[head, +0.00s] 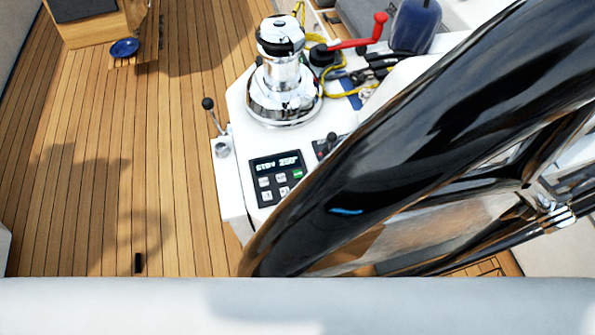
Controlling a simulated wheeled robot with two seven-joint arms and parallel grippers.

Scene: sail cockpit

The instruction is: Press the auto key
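The autopilot control panel (262,197) is a small dark unit set in the white console, left of the big black wheel. Its lit display (277,164) appears to read "STBY 250°". Below it are several small keys, most of them pale grey. One green key (297,174) sits at the right of the upper row; its lettering is too small to read, so I cannot confirm that it is the auto key. The wheel rim passes close to the panel's lower right. Neither of my grippers is in view.
The black steering wheel (430,120) fills the right side. A chrome winch (283,75) stands behind the panel, with a red-handled crank (375,30) and yellow rope beyond. A black-knobbed lever (208,104) is at the console's left edge. Open teak deck (120,160) lies left.

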